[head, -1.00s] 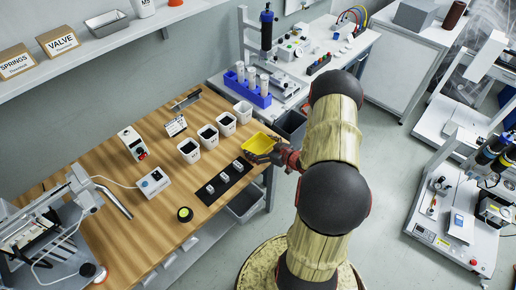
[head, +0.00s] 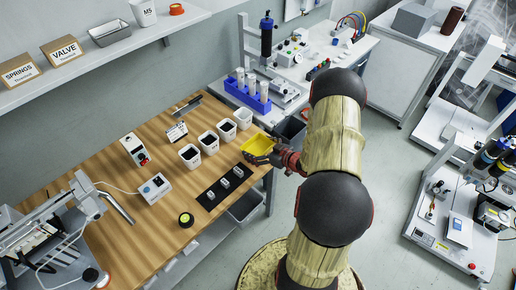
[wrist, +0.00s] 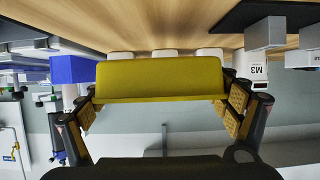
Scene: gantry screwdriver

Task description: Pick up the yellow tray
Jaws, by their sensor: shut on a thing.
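The yellow tray (head: 257,145) is at the right end of the wooden table, beside the white cups. In the wrist view the yellow tray (wrist: 160,78) fills the middle of the picture, between the two fingers. My gripper (head: 270,154) reaches it from the right. In the wrist view my gripper (wrist: 160,103) has a finger against each end of the tray, so it is shut on the tray. Whether the tray's underside touches the table is hard to tell.
Several white cups (head: 209,141) stand in a row left of the tray. A black mat (head: 222,188) with small grey blocks lies in front of them. A blue rack (head: 246,92) stands on the bench behind. A dark bin (head: 291,131) is beyond the table's right end.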

